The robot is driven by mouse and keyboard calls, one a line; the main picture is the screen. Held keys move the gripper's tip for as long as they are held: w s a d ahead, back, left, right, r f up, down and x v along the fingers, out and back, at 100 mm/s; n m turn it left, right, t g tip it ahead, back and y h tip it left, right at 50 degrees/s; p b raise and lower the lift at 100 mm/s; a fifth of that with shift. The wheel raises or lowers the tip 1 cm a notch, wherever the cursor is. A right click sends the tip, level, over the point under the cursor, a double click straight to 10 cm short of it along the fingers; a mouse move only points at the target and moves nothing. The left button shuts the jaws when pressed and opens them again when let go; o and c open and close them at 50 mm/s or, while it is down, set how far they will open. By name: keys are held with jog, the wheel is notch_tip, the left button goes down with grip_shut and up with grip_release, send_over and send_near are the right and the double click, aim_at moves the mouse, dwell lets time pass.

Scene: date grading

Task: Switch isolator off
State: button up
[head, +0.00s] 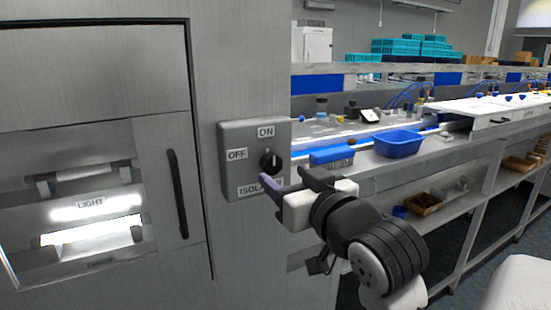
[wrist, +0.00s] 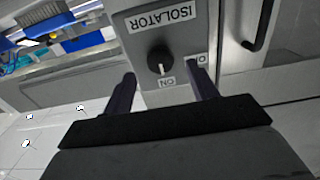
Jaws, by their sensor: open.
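The isolator (head: 228,178) is a grey box on the metal panel, with ON, OFF and ISOLATOR labels and a black rotary knob (head: 270,161). The knob's pale mark appears to point toward ON. In the wrist view the box is upside down, and the knob (wrist: 159,60) shows between and beyond the finger tips. My gripper (head: 285,178) is open and empty, in front of the box's lower right part. It partly hides the ISOLATOR label in the head view. One finger covers part of the OFF label in the wrist view (wrist: 163,80). I see no contact with the knob.
A cabinet door with a black vertical handle (head: 177,192) and a lit window is left of the box. A bench to the right holds a blue tub (head: 398,143) and a blue brush-like item (head: 332,156). Teal crates (head: 425,46) stand on the shelf behind.

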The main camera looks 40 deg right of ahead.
aim_at(274, 168)
jog(key=p+x, duration=0.1)
jog(key=x, duration=0.4)
jog(key=c, duration=1)
